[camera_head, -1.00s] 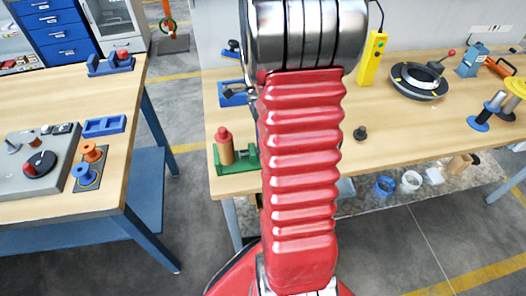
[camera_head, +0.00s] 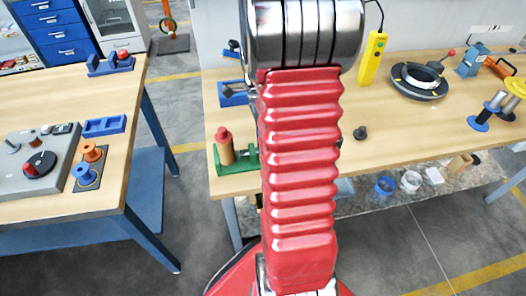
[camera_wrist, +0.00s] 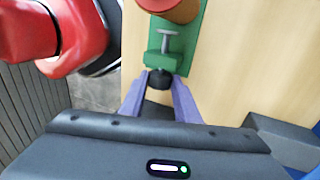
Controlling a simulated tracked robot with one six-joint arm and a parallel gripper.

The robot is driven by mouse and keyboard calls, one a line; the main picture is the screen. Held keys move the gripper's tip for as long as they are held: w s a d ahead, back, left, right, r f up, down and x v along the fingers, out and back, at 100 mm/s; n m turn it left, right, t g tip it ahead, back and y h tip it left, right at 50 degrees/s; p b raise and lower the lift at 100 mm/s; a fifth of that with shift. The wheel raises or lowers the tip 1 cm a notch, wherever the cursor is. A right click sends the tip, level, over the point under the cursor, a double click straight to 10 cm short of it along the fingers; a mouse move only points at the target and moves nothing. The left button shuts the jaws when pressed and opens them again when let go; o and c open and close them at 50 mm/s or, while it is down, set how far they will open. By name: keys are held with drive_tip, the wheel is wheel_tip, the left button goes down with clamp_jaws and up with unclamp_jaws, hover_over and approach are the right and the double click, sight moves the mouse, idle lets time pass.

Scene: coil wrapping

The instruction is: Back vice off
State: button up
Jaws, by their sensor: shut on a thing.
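The green vice (camera_head: 238,161) stands at the near left corner of the right-hand workbench, with an orange-brown cylinder with a red top (camera_head: 225,146) upright in it. In the wrist view, the green vice (camera_wrist: 188,55) shows from above, with its metal screw (camera_wrist: 166,42) and a black knob (camera_wrist: 159,79) at the screw's near end. My gripper (camera_wrist: 159,88) has its two fingers on either side of the black knob, shut on it. The lower part of the knob is hard to make out. In the head view my red arm hides the gripper.
The workbench (camera_head: 300,150) carries a small black knob-like part (camera_head: 360,133), a dark ring-shaped coil (camera_head: 419,81), a yellow pendant (camera_head: 373,58) and metal-and-blue spools (camera_head: 490,110). Another bench (camera_head: 60,90) stands at left, with a floor gap between. Bare wood lies right of the vice.

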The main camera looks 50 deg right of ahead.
drive_tip(key=shift+s+a+r+t+h, duration=0.1)
drive_tip(key=shift+s+t+h, duration=0.1)
drive_tip(key=shift+t+h, duration=0.4)
drive_tip(key=shift+s+a+t+h, duration=0.15)
drive_tip(key=shift+t+h, duration=0.15)
drive_tip(key=shift+t, duration=0.5)
drive_tip(key=shift+s+a+t+h, duration=0.1)
drive_tip(key=shift+s+t+h, duration=0.1)
drive_tip(key=shift+t+h, duration=0.5)
drive_tip(key=shift+s+a+t+h, duration=0.15)
drive_tip(key=shift+t+h, duration=0.35)
drive_tip(key=shift+t, duration=0.4)
drive_tip(key=o, duration=0.6)
